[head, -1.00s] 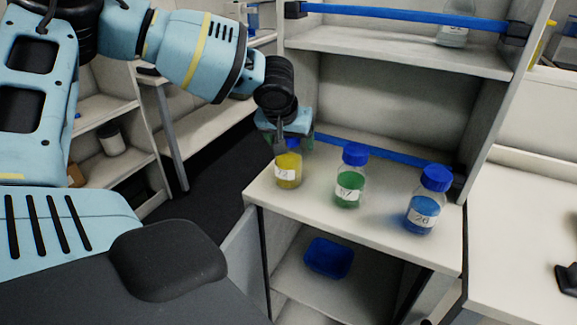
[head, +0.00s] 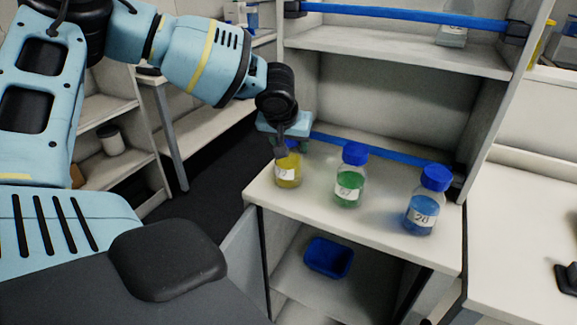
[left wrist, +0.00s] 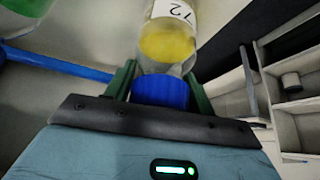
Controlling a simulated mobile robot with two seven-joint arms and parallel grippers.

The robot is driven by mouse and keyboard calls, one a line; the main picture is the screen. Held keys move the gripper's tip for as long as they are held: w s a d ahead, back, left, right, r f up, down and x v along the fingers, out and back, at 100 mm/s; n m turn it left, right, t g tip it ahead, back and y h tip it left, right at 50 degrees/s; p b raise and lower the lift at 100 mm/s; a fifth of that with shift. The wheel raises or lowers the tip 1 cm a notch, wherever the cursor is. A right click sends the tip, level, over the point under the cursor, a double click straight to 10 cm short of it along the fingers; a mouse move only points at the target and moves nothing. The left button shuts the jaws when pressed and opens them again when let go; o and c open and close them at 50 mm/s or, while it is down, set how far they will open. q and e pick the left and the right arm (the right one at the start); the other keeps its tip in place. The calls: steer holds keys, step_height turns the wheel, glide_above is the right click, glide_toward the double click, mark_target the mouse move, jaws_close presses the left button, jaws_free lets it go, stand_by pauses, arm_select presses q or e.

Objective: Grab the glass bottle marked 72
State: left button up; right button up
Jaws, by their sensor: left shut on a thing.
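The glass bottle marked 72 (head: 287,170) holds yellow liquid and stands at the left end of the white shelf top in the head view. My left gripper (head: 290,143) is over its blue cap. In the left wrist view the bottle (left wrist: 168,40) shows its label with 72, and the green fingers of the left gripper (left wrist: 160,90) are shut on the blue cap, one on each side. In the head view the gripper partly hides the cap. I cannot tell whether the bottle's base is clear of the surface. My right gripper is not in view.
A green bottle marked 57 (head: 349,177) and a blue bottle (head: 427,202) stand to the right on the same white surface (head: 310,203). A blue rail (head: 375,150) runs behind them. A blue bin (head: 328,257) sits on the shelf below.

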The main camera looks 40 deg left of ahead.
arm_select(q)
steer(key=shift+r, duration=0.1)
jaws_close()
